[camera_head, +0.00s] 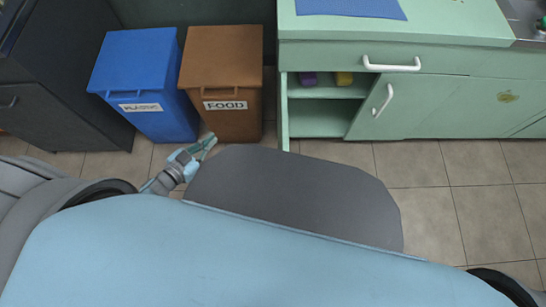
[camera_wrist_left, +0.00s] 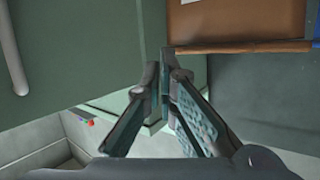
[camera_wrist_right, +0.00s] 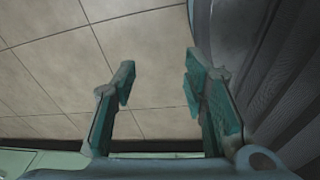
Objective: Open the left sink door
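The sink cabinet door I take as the left one is a pale green panel (camera_head: 430,105) with a white handle (camera_head: 383,100) near its left edge. It looks closed. My left gripper (camera_head: 207,142) is low in front of the brown bin, left of the cabinet and apart from the door. In the left wrist view its fingertips (camera_wrist_left: 166,75) come together, with nothing seen between them. A green panel (camera_wrist_left: 75,45) and a white handle (camera_wrist_left: 12,55) are at upper left there. My right gripper (camera_wrist_right: 158,80) is open and empty over floor tiles; it is hidden in the head view.
An open shelf (camera_head: 320,120) sits left of the door, below a drawer (camera_head: 330,57) with a white handle. The brown FOOD bin (camera_head: 222,55) and blue PLASTIC bin (camera_head: 137,60) stand left of the cabinet. The tiled floor (camera_head: 430,220) before the cabinet is clear.

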